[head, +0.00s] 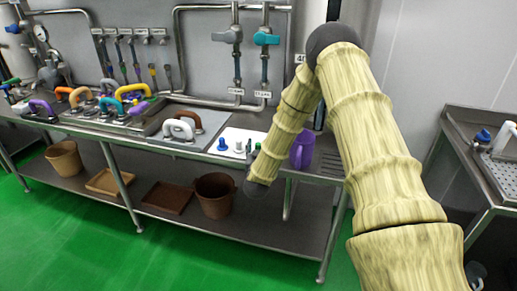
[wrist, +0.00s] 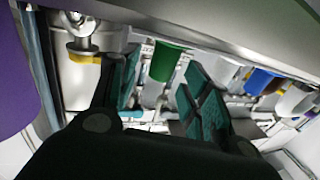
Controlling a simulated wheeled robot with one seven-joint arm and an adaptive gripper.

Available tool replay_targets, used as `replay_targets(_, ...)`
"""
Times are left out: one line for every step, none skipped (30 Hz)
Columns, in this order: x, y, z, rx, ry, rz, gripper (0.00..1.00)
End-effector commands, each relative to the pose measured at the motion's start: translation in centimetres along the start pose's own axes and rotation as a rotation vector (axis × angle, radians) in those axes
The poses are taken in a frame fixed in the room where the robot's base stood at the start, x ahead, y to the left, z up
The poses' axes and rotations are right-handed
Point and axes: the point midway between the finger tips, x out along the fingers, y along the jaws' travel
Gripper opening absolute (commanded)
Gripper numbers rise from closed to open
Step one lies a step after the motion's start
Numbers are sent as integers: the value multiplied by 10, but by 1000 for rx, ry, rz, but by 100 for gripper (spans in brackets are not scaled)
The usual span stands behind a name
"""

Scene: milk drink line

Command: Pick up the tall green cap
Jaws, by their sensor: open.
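The tall green cap (wrist: 165,60) shows in the wrist view as a green cylinder between and beyond the two teal fingers of my gripper (wrist: 160,72). The fingers are apart, and I see no clear contact with the cap. In the head view a small bit of the green cap (head: 257,146) shows beside my forearm, on the white board (head: 228,135). My gripper is mostly hidden behind my arm in that view.
A blue cap (head: 222,144) and a white cap (head: 239,147) stand left of the green one. The blue cap also shows in the wrist view (wrist: 258,81). A purple jug (head: 302,150) stands to the right. Pipes and valves (head: 265,39) line the wall behind.

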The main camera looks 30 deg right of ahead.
Motion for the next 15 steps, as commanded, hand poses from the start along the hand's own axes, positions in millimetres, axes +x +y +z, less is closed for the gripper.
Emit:
replay_targets(7,1,-2,0,1,1,47)
replay_targets(11,1,-2,0,1,1,47)
replay_targets(14,1,-1,0,1,1,47)
replay_targets(17,1,-1,-1,0,1,47)
replay_targets(19,1,0,-1,0,1,47)
replay_targets(21,1,0,-1,0,1,47)
replay_targets(22,1,0,-1,-1,0,47)
replay_targets(23,0,0,-1,-1,0,47)
replay_targets(24,0,0,-1,-1,0,47)
replay_targets(24,0,0,-1,-1,0,47)
replay_targets(24,0,0,-1,-1,0,47)
replay_targets(24,1,0,-1,-1,0,47)
replay_targets(24,1,0,-1,-1,0,47)
replay_targets(24,1,0,-1,-1,0,47)
replay_targets(24,1,0,-1,-1,0,44)
